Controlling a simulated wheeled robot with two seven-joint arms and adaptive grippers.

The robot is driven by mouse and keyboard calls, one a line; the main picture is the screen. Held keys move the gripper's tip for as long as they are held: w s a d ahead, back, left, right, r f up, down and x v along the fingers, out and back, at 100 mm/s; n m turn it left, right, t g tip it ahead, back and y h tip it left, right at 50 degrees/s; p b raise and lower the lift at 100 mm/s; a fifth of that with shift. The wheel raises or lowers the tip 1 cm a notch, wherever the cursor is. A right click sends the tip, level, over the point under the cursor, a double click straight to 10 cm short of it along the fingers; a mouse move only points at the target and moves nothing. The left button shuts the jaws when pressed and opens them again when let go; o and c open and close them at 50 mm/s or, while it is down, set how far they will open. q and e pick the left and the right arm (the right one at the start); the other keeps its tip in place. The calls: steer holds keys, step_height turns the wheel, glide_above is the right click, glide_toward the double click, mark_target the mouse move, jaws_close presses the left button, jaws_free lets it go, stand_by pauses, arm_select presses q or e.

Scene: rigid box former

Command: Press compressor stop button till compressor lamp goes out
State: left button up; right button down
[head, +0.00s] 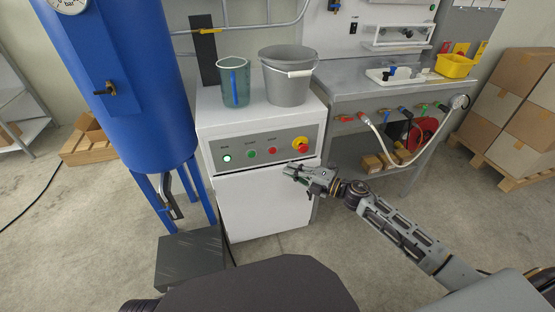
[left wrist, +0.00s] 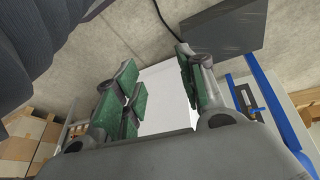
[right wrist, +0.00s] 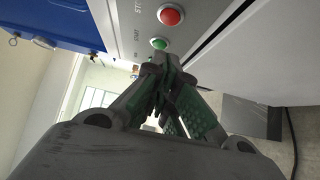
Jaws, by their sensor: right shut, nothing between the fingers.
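The compressor is a white cabinet (head: 262,205) with a grey panel (head: 238,146) on its front. At the panel's left the lamp (head: 227,158) glows pale green-white. To its right are a green start button (head: 252,154), the red stop button (head: 272,150) and a red knob on yellow (head: 300,145). My right gripper (head: 287,169) is shut and empty, just below the panel's right part. In the right wrist view the stop button (right wrist: 171,15) and start button (right wrist: 159,43) lie beyond its fingertips (right wrist: 160,58); contact is not visible. My left gripper (left wrist: 158,88) is open and empty.
A measuring jug (head: 235,82) and a grey bucket (head: 288,78) stand on the cabinet. A blue tank (head: 125,90) stands left, a dark block (head: 190,260) on the floor before it. A workbench (head: 350,88) stands right, boxes (head: 515,95) beyond.

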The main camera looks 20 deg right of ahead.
mark_target(273, 151)
arm_select(q)
steer(key=shift+t+h, duration=0.3)
steer(key=shift+h, duration=0.1)
steer(key=f+b, duration=0.1)
steer(key=f, duration=0.1)
steer(key=d+f+b, duration=0.1)
steer(key=f, duration=0.2)
steer(key=shift+w+d+f, duration=0.15)
steer(key=shift+w, duration=0.05)
arm_select(e)
steer(key=w+a, duration=0.1)
steer(key=w, duration=0.1)
steer(key=w+a, duration=0.1)
steer(key=w, duration=0.2)
steer(key=w+a, duration=0.1)
steer(key=w, duration=0.1)
steer(key=shift+w+a, duration=0.1)
steer(key=shift+w, duration=0.05)
